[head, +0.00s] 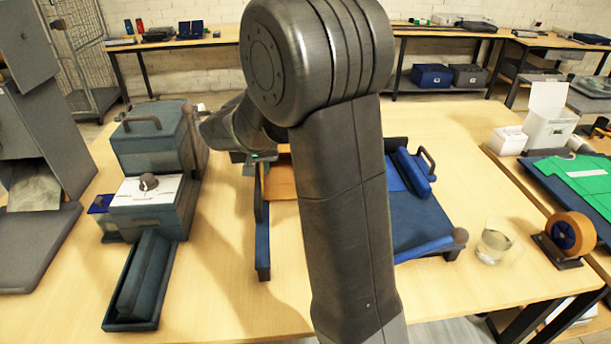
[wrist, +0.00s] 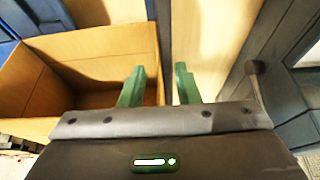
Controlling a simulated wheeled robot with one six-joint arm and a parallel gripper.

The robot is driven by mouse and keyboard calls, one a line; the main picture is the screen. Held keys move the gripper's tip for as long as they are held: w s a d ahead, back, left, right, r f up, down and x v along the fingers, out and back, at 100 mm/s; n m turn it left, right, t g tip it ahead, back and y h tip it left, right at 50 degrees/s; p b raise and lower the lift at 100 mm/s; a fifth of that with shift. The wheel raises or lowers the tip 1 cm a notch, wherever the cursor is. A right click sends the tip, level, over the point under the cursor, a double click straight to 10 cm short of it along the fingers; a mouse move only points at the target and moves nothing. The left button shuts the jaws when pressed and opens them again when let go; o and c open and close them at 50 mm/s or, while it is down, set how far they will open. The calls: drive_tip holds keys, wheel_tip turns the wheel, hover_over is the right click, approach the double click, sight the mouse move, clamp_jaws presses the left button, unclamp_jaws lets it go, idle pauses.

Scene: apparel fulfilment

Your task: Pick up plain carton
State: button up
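The plain carton (wrist: 95,47) is an open brown box at the left of the wrist view. In the head view, only a part of the carton (head: 283,180) shows beside my arm, which hides the rest. My gripper (wrist: 160,72) has two green fingers, spread apart with nothing clamped between them. The left finger appears over the carton's interior and the right finger over the table, with the carton's right wall between them in the picture. I cannot tell whether either finger touches the wall. In the head view my gripper (head: 263,157) is mostly hidden.
A blue rack (head: 420,215) stands right of my arm, and a blue upright panel (head: 262,225) left of it. A grey-blue machine (head: 155,145) and a dark tray (head: 140,285) are farther left. A glass (head: 494,242) and tape dispenser (head: 570,235) are at right.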

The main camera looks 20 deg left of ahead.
drive_tip(key=x, duration=0.2)
drive_tip(key=p+x, duration=0.1)
drive_tip(key=x, duration=0.1)
drive_tip(key=shift+w+a+f, duration=0.1)
drive_tip(key=shift+w+f, duration=0.05)
drive_tip(key=shift+w, duration=0.35)
clamp_jaws()
